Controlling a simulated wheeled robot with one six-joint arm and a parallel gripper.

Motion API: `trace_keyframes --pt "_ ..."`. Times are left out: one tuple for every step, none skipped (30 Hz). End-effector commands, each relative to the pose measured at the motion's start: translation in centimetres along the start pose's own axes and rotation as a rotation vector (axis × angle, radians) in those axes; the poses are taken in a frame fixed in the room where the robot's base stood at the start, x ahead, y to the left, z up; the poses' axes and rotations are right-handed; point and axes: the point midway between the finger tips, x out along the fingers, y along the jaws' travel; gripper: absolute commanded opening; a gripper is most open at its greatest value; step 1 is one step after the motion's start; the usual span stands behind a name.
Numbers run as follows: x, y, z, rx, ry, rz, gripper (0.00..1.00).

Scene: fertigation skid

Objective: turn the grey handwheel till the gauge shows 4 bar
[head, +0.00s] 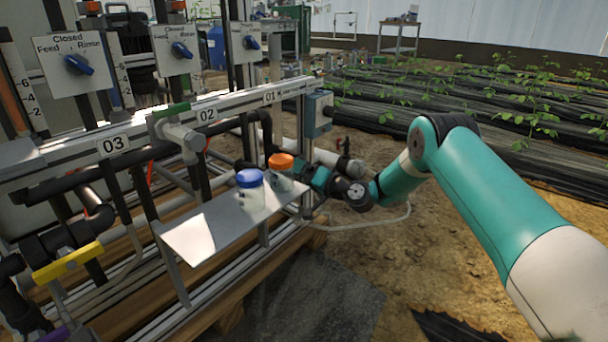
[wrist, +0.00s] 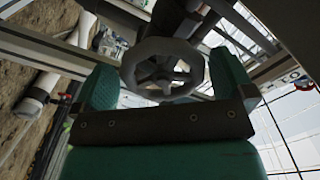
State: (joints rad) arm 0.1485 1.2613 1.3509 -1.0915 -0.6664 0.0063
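The grey handwheel (wrist: 162,68) shows in the wrist view, a round rim with spokes on a dark stem. My gripper (wrist: 164,76) is open, with one teal finger on each side of the wheel's rim. Whether either finger touches the rim I cannot tell. In the head view, my gripper (head: 320,178) is low beside the right end of the skid, past the small shelf; the handwheel cannot be made out there. I cannot make out a gauge or its reading in either view.
A metal shelf (head: 204,232) holds a blue-capped jar (head: 251,190) and an orange-capped jar (head: 281,172), close to my gripper. A blue-grey box (head: 319,113) is mounted above. Pipes and frame rails crowd the left; soil ground lies open at right.

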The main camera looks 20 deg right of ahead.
Motion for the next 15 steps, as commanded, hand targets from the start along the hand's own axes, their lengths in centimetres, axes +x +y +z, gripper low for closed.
trace_keyframes --pt "0.1 -0.1 0.1 0.0 -0.002 -0.002 1.0" --pt "0.1 -0.1 0.1 0.0 -0.002 -0.002 1.0" --pt "0.1 -0.1 0.1 0.0 -0.002 -0.003 1.0" --pt "0.1 -0.2 0.1 0.001 -0.003 -0.003 1.0" --pt "0.0 -0.2 0.1 0.001 -0.003 -0.003 1.0" --pt "-0.1 -0.2 0.1 0.001 -0.003 -0.003 1.0" --pt "-0.3 -0.2 0.1 0.001 -0.004 -0.002 1.0" --pt "-0.6 -0.2 0.0 0.002 -0.004 -0.001 1.0" --pt "-1.1 -0.2 0.0 0.003 -0.004 0.0 1.0" --pt "-1.4 -0.3 -0.1 0.003 -0.004 0.0 1.0" --pt "-1.9 -0.3 0.0 0.004 -0.005 0.001 1.0" --pt "-2.7 -0.4 -0.1 0.005 -0.004 0.001 1.0" --pt "-3.4 -0.4 -0.1 0.006 -0.003 0.002 1.0" --pt "-4.1 -0.4 -0.1 0.007 -0.005 0.002 1.0" --pt "-5.1 -0.4 -0.2 0.008 -0.004 0.002 1.0"
